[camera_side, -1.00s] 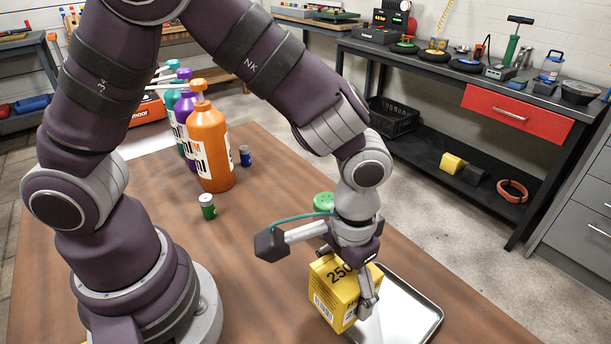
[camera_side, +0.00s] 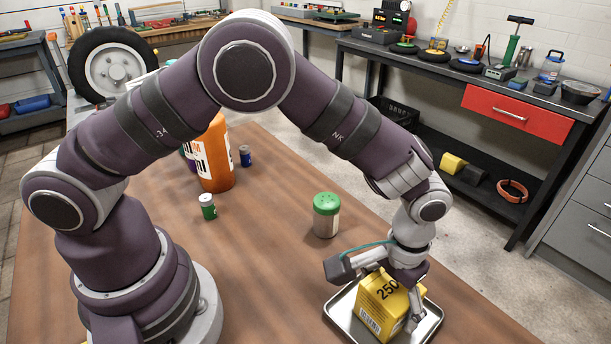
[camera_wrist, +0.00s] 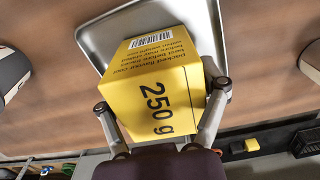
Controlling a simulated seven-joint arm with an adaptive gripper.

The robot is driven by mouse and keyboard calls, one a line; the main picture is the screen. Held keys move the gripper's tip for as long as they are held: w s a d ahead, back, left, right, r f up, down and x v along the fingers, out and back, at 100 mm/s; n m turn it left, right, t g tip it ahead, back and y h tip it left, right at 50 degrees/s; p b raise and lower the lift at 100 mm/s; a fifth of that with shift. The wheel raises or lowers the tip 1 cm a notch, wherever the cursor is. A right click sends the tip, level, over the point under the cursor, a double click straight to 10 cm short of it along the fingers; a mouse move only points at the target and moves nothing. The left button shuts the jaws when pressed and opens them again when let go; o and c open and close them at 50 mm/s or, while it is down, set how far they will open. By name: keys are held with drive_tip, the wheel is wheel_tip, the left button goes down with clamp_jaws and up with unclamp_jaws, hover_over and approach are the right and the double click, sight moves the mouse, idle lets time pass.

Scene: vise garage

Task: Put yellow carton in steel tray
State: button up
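The yellow carton (camera_side: 383,304), marked 250 g, is over the steel tray (camera_side: 344,316) in the side view. My gripper (camera_side: 410,303) is around the carton from above. In the wrist view the carton (camera_wrist: 153,91) lies between the two fingers of my gripper (camera_wrist: 162,97), which press against its sides. The steel tray (camera_wrist: 97,36) shows behind the carton there. The carton's underside is hidden, so I cannot tell whether it touches the tray floor.
A green-lidded shaker (camera_side: 326,215) stands on the wooden table behind the tray. A small green can (camera_side: 208,207), a blue can (camera_side: 245,156) and an orange bottle (camera_side: 214,160) stand farther left. The table between the shaker and my base is clear.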

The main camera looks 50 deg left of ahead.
sight(393, 285)
drive_tip(key=shift+o, duration=1.3)
wheel_tip(393, 285, up, 12)
drive_tip(key=shift+r, duration=0.1)
drive_tip(key=s+a+r+t, duration=0.3)
drive_tip(key=a+r, duration=0.4)
drive_tip(key=a, duration=0.3)
drive_tip(key=s+a+t, duration=0.2)
drive_tip(key=s+a, duration=0.4)
drive_tip(key=a, duration=0.1)
drive_tip(key=shift+s+f+t, duration=0.2)
drive_tip(key=shift+s+t, duration=0.05)
drive_tip(key=shift+t, duration=0.05)
